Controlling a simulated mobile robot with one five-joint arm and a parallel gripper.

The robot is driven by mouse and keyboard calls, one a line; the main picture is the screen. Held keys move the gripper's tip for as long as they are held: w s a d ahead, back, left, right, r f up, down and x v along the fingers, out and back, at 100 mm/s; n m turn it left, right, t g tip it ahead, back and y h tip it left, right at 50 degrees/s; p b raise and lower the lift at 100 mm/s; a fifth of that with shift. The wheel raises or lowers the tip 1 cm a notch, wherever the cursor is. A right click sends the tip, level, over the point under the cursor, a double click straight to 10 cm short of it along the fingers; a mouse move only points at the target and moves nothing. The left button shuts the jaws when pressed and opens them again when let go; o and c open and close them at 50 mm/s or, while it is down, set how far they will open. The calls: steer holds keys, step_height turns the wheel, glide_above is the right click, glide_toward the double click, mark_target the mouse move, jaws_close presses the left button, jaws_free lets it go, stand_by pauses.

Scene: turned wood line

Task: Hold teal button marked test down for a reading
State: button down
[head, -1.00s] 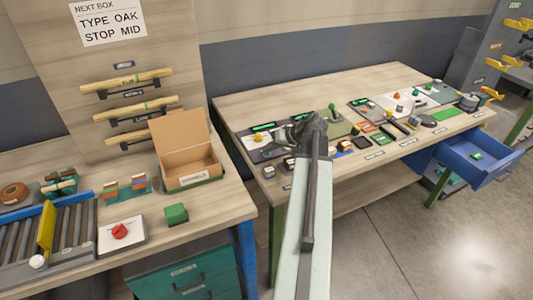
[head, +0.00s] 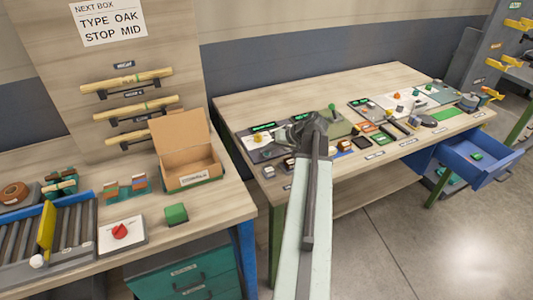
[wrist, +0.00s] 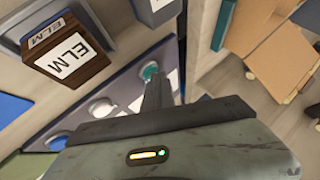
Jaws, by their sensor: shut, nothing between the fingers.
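The teal button (wrist: 150,71) shows near the middle of the wrist view, on a dark blue panel (wrist: 122,72) with white round parts. My gripper (wrist: 154,84) is shut and empty, its fingertips at the button and seemingly touching it. The fingers cover part of the button, so I cannot tell how far it is pressed, and no test marking is readable. In the head view my gripper (head: 283,137) is over the left part of the far bench, and my arm hides the button there. A green-lit display (head: 263,127) is behind it, too small to read.
A wooden block marked ELM (wrist: 66,48) stands close to the panel. An open cardboard box (head: 190,165) and a green block (head: 176,213) are on the nearer bench. A blue drawer (head: 478,160) stands open at the right. Several devices crowd the far bench's front.

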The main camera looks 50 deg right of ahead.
mark_target(269, 154)
steer(key=shift+r, duration=0.1)
stand_by(0.3)
steer(key=shift+r+p, duration=0.65)
steer(key=shift+p, duration=0.15)
step_height(269, 154, up, 5)
steer(key=p, duration=0.5)
steer(key=shift+r, duration=0.1)
